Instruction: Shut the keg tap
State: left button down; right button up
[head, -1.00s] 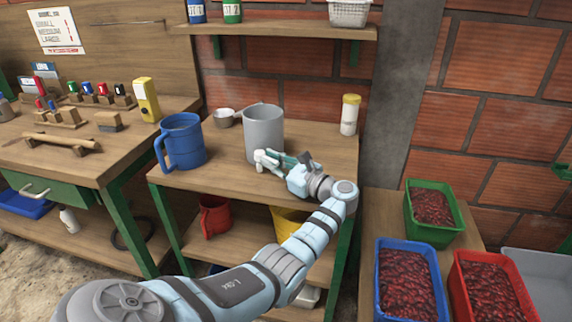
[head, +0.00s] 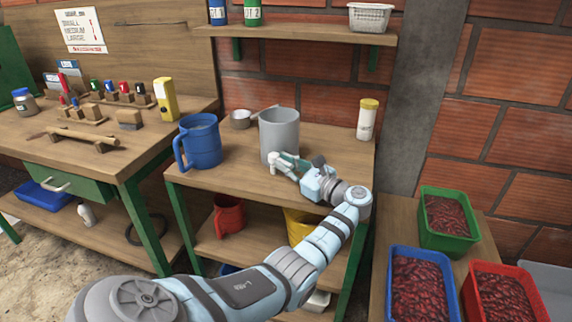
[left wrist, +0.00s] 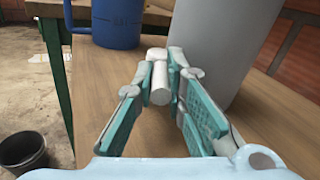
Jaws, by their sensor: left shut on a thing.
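The grey keg (head: 279,136) stands upright on the middle wooden table. Its white tap (head: 276,161) sticks out low on the near side. In the left wrist view the keg (left wrist: 215,40) fills the upper right and the white tap (left wrist: 160,82) is between my fingertips. My left gripper (head: 287,164) reaches in from the right side of the keg, just above the tabletop. It is shut on the tap, its two green-padded fingers (left wrist: 165,78) on either side of the white piece. The fingers partly hide the tap. My right gripper is not in view.
A blue jug (head: 201,143) stands left of the keg, also in the left wrist view (left wrist: 117,25). A small metal pan (head: 241,120) is behind it, and a yellow-lidded jar (head: 367,120) stands at the back right.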

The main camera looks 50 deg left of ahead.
pick_arm(q)
jog(key=c, duration=1.6)
grip_release()
jog(key=shift+d, duration=0.25)
jog(key=d+p, duration=0.1)
jog(key=d, duration=0.1)
jog(key=d+p, duration=0.1)
jog(key=d, duration=0.2)
jog(key=s+d+p, duration=0.1)
jog(key=d+p, duration=0.1)
jog(key=d, duration=0.1)
jog(key=s+d, duration=0.1)
jog(key=d, duration=0.7)
jog(key=shift+p, duration=0.4)
